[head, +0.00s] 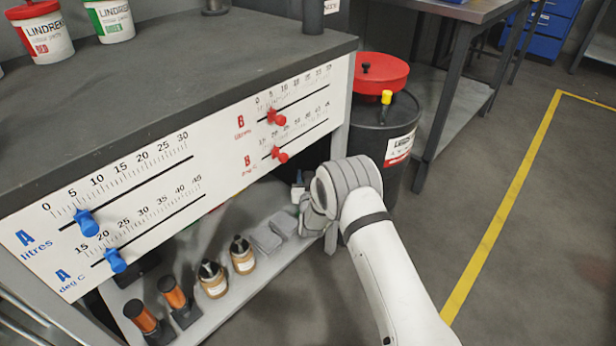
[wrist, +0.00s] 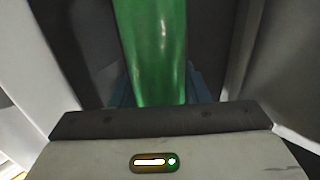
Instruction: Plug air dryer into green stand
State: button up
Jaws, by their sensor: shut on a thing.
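In the wrist view my gripper (wrist: 160,98) is shut on a smooth, glossy green cylindrical thing (wrist: 155,50), which runs up out of the top of the picture. Dark blue finger parts show on both sides of its lower end. I cannot tell from its shape whether this is the air dryer or part of the green stand, and its far end is out of view. In the head view my arm reaches to the right end of the bench's lower shelf, and my wrist hides the fingers and the held thing. No separate green stand can be made out.
The bench's white scale panel (head: 130,215) with blue and red sliders hangs over the lower shelf (head: 225,305). On the shelf stand orange-and-black items (head: 172,294), brown jars (head: 242,256) and grey blocks (head: 268,240). A dark drum (head: 385,135) with a red lid stands close behind my wrist. Floor at right is clear.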

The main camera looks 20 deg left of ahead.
jog(key=shift+f+b, duration=0.4)
jog(key=shift+f, duration=0.15)
jog(key=o, duration=1.2)
jog(key=shift+o, duration=0.2)
jog(key=p+v, duration=0.3)
jog(key=v, duration=0.5)
jog(key=shift+w, duration=0.1)
